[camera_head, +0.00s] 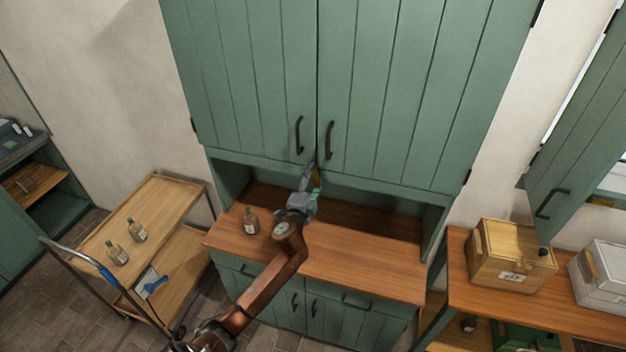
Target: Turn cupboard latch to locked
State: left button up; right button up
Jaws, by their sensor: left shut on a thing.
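The green cupboard (350,90) has two closed upper doors with black vertical handles on either side of the centre seam. My left gripper (314,180) is raised to the bottom edge of the doors at the seam, just below the handles. It is shut on a small yellowish piece there, which appears to be the latch (316,179). The gripper hides most of this piece, so I cannot tell its turn position. My right gripper is not in view.
A brown bottle (251,221) stands on the wooden counter (360,262) left of my arm. A wooden trolley (150,215) with two bottles is at the left. A side table with a wooden box (512,257) and a white box (601,272) is at the right.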

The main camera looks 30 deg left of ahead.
pick_arm(q)
jog(key=shift+m, duration=1.1)
jog(key=o, duration=1.2)
jog(key=shift+c, duration=0.2)
jog(key=v, duration=1.2)
